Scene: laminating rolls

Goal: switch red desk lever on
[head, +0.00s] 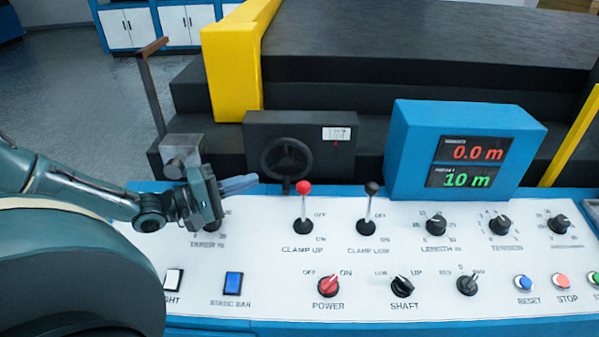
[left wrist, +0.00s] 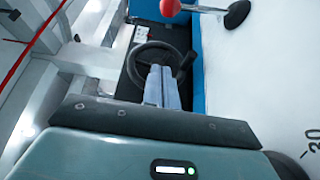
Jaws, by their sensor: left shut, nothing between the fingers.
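The red-knobbed lever (head: 303,188) stands up from the white desk panel above the label CLAMP UP, with OFF marked beside its upper side and ON lower down. Its knob leans toward the OFF side. In the left wrist view the red knob (left wrist: 171,7) shows at the top edge, partly cut off. My left gripper (head: 254,180) is shut and empty, its fingers pointing right toward the lever with a gap between them. The closed fingers (left wrist: 163,88) also show in the left wrist view, in front of the handwheel. My right gripper is not in view.
A black-knobbed lever (head: 370,190) stands to the right of the red one. A black handwheel (head: 286,160) is behind the fingers. A blue display box (head: 415,150) rises at the back right. Knobs and a red power switch (head: 329,286) lie nearer the front.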

